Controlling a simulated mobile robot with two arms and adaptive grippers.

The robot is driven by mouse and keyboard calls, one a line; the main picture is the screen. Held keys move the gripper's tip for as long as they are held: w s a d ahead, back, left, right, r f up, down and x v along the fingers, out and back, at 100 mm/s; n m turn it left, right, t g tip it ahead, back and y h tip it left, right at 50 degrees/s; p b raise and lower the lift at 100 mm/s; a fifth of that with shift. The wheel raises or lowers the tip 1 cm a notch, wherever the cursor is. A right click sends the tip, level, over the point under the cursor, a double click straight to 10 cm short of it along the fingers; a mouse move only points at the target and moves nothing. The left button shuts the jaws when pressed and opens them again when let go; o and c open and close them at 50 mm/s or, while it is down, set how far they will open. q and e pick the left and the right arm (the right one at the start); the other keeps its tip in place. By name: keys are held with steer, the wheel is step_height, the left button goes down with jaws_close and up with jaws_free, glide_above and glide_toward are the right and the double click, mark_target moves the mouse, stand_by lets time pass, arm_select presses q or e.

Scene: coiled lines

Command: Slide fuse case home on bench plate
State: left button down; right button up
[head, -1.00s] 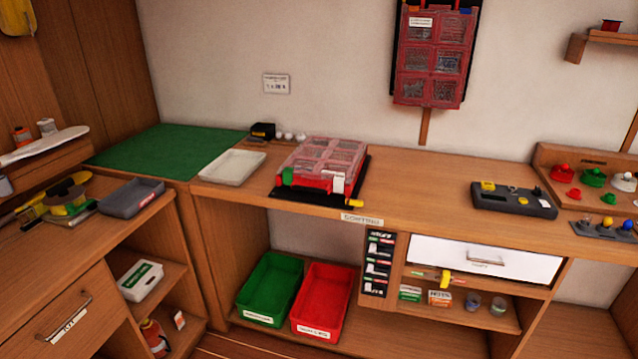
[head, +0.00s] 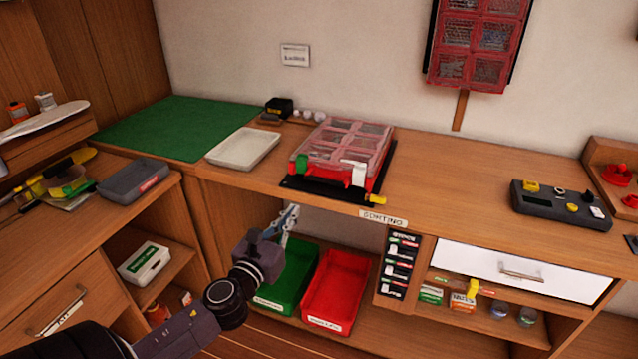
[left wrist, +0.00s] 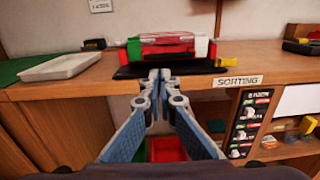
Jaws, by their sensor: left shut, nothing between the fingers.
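The fuse case (head: 346,146) is a red case with a clear, divided lid. It sits on the black bench plate (head: 320,191) on the wooden bench. A green block and a white block show on its front, and a yellow piece is at the plate's front right corner. My left gripper (head: 291,213) is in front of the bench edge, below and left of the case, apart from it. In the left wrist view the case (left wrist: 170,46) is straight ahead, beyond the shut, empty fingers (left wrist: 159,76). My right gripper is not in view.
A white tray (head: 243,147) and a green mat (head: 178,128) lie left of the case. A dark control box (head: 561,208) is at the right. A similar red case (head: 479,42) hangs on the wall. Green (head: 288,277) and red (head: 337,292) bins stand below. The bench right of the case is clear.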

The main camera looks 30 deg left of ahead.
arm_select(q)
steer(key=b, duration=0.2)
glide_toward(317, 179)
steer(key=x, duration=0.5)
steer(key=shift+w+a, duration=0.1)
steer(key=shift+w, duration=0.1)
steer(key=shift+x, duration=0.8)
